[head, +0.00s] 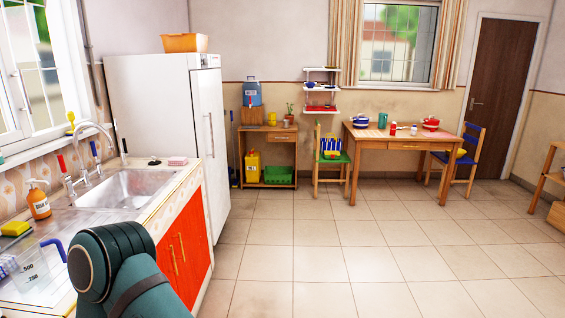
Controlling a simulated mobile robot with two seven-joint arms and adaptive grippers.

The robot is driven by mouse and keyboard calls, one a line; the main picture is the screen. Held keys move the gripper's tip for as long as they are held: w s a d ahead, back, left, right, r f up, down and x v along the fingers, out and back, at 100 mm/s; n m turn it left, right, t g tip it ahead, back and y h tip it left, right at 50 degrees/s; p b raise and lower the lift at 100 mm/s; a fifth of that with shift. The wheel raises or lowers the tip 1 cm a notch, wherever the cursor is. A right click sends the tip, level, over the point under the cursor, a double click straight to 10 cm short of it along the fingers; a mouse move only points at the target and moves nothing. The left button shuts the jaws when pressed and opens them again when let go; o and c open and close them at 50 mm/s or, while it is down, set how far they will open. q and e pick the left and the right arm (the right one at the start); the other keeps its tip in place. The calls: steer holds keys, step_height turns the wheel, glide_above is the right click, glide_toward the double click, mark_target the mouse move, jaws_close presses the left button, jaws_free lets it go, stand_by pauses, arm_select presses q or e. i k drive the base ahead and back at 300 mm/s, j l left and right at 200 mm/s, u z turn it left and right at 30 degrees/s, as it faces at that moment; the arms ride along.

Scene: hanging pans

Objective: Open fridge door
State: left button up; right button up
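A tall white fridge (150,92) stands at the left, behind the end of the sink counter. Its door (208,140) faces right and is seen at a steep angle. The door looks shut. A slim vertical handle (211,134) runs along the door at about mid height. A dark teal link of one of my arms shows at the lower left, in front of the counter and well short of the fridge. Neither of my grippers is in view.
The counter with a steel sink (140,188) and red cabinet doors (184,248) runs along the left. An orange box (185,42) sits on the fridge. A wooden table (400,137) with chairs stands at the back. The tiled floor (340,250) is clear.

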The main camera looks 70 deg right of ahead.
mark_target(206, 84)
steer(key=l+z, duration=0.1)
steer(key=z, duration=1.85)
steer(key=i+l+z, duration=0.15)
steer(key=i, duration=1.2)
steer(key=i+l+z, duration=0.1)
steer(key=i, duration=1.3)
